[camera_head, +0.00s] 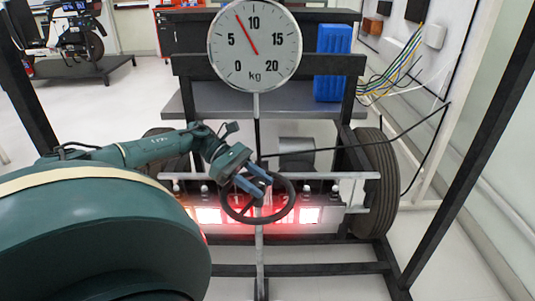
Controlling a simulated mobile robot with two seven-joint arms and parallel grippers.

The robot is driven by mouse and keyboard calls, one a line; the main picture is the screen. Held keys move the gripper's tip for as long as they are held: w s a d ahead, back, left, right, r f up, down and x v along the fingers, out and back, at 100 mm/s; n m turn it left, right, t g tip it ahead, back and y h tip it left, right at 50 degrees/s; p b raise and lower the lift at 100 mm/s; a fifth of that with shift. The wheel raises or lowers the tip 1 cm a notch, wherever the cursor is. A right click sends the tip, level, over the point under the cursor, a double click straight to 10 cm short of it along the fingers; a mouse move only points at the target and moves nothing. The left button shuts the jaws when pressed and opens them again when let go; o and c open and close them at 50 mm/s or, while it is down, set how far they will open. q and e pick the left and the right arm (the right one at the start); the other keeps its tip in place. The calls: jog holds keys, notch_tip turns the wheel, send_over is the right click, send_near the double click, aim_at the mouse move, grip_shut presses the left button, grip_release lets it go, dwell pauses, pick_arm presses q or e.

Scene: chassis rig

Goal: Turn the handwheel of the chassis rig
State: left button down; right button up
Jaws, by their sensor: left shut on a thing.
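The black handwheel (288,207) stands at the middle of the chassis rig, in front of a row of glowing red and white lights. My left gripper (259,189) reaches in from the left and is shut on the handwheel at its upper left part. The fingers cover some of the rim and hub there. A round white dial (283,45) marked in kg stands above the wheel on a post, with a red needle pointing between 5 and 10. My right gripper is not in view.
The rig's black frame (330,268) runs below and around the wheel. A tyre (381,185) is on the right, another partly hidden behind my left arm. A blue container (333,63) stands on the shelf behind. Cables hang at the right; open floor lies at the left.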

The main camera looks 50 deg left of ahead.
pick_arm(q)
jog(key=shift+r, duration=0.1)
dwell(0.3)
jog(key=c, duration=0.9)
grip_release()
jog(key=shift+c, duration=0.2)
jog(key=v, duration=1.3)
jog(key=shift+w, duration=0.1)
